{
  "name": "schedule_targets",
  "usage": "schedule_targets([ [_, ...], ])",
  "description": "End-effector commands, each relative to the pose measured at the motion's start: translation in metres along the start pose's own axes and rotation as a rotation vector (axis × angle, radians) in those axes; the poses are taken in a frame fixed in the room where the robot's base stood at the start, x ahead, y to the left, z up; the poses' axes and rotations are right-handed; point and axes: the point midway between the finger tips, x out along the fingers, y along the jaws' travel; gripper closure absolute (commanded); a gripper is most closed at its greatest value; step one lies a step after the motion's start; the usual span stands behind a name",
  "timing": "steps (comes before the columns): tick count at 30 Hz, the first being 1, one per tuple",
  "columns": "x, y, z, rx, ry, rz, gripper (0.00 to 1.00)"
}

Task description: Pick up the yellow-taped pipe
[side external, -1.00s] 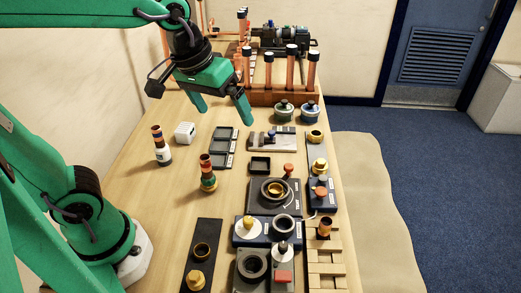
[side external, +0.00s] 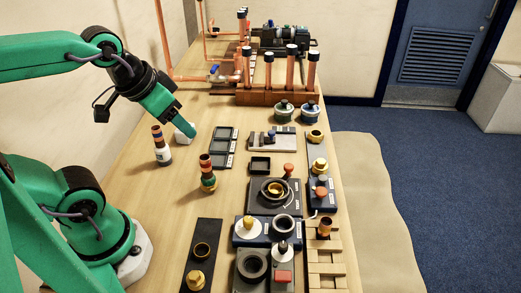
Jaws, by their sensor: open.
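My gripper (side external: 184,124) is open and empty, pointing down and right over the back left of the table, seen nearly edge-on. Its fingertips overlap a small white block (side external: 180,137) in the picture; I cannot tell whether they touch. A short copper pipe piece (side external: 207,165) with dark bands stands upright on a green and yellowish base, in front and to the right of the gripper. A similar banded piece (side external: 157,138) stands on a white and blue base, left of the gripper. Yellow tape is too small to tell for certain on either piece.
A wooden rack (side external: 262,97) with several upright copper pipes stands at the back. A three-part dark tray (side external: 223,147) lies right of the gripper. Several fixtures, including a dark ring block (side external: 258,203), crowd the table's right side.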

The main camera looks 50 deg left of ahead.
Motion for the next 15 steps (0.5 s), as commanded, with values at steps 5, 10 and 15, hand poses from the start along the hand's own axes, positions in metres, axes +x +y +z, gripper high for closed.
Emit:
schedule_targets([
  [5, -0.0001, 0.0001, -0.0002, 0.0, 0.0, 0.0, 0.5],
  [10, 0.0001, 0.0007, -0.0013, 0.0, -0.002, 0.002, 0.5],
  [15, 0.0021, 0.0051, -0.0085, 0.004, -0.018, 0.01, 0.5],
])
